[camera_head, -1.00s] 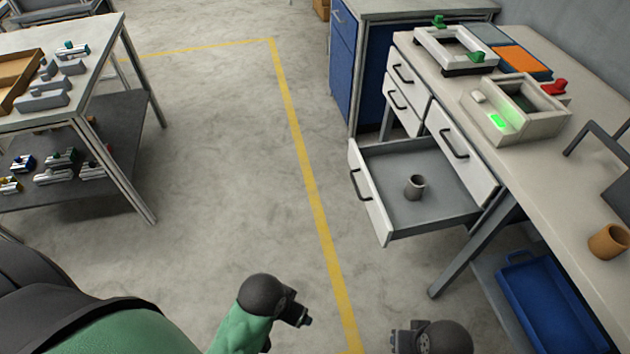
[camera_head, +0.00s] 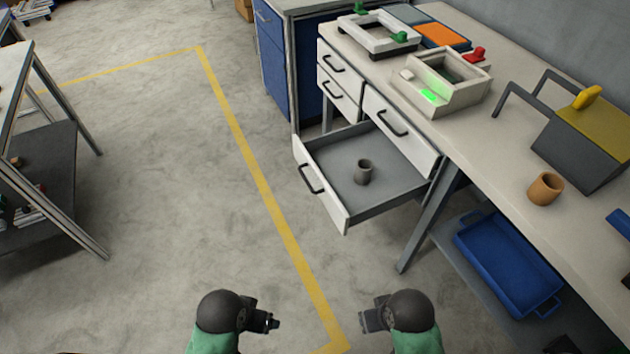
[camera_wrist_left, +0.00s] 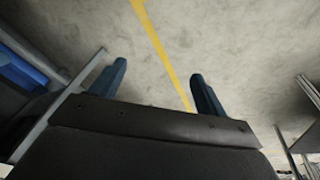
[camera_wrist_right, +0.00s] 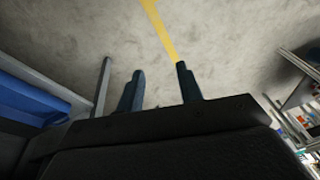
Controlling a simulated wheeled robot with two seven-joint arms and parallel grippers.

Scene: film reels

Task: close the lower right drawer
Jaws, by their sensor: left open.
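The lower right drawer (camera_head: 339,206) under the workbench is pulled far out, its white front with a dark handle facing left. A small grey cup (camera_head: 363,172) stands upright inside it. The upper right drawer (camera_head: 403,131) above it is shut. My left gripper (camera_head: 274,322) is below the drawer in the picture, empty; in the left wrist view its fingers (camera_wrist_left: 160,88) are wide apart over bare floor. My right gripper (camera_head: 366,320) is also clear of the drawer and empty; its fingers (camera_wrist_right: 158,88) stand apart in the right wrist view.
The workbench (camera_head: 480,155) carries a device with a green light (camera_head: 440,85) and an orange cup (camera_head: 545,188). A bench leg (camera_head: 428,217) stands right of the drawer. A blue tray (camera_head: 508,260) lies on the low shelf. The floor left of the drawer is clear.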

